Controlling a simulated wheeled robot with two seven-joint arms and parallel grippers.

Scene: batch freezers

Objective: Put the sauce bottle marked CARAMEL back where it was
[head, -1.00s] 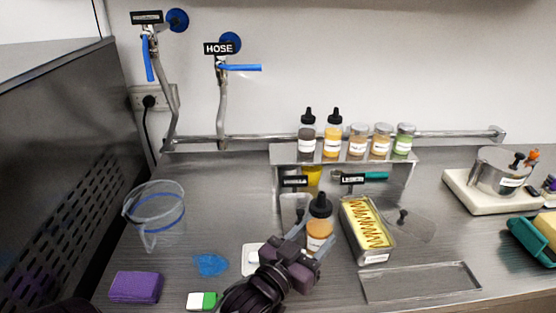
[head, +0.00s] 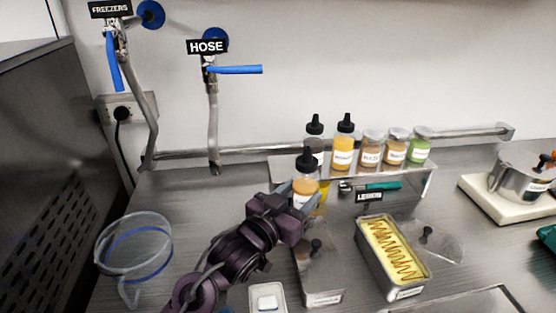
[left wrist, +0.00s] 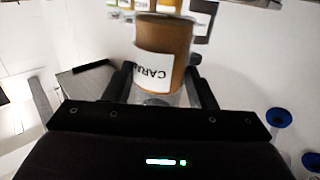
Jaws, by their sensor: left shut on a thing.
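My left gripper (head: 297,204) is shut on the CARAMEL sauce bottle (head: 306,188), an orange-brown bottle with a black nozzle cap. In the left wrist view the bottle (left wrist: 168,48) sits between the fingers, with part of its CARAMEL label readable. In the head view it is held up in front of the left end of the raised metal shelf (head: 283,162). A dark-filled bottle (head: 314,145) and a yellow bottle (head: 343,143) stand on that shelf, right of the held bottle. My right gripper is not in view.
Several small jars (head: 396,146) fill the shelf's right part. A lidded metal tub (head: 320,285) and a tub of yellow ice cream with sauce zigzags (head: 393,252) stand on the counter. A clear pitcher (head: 133,245) is at left. Hoses hang behind.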

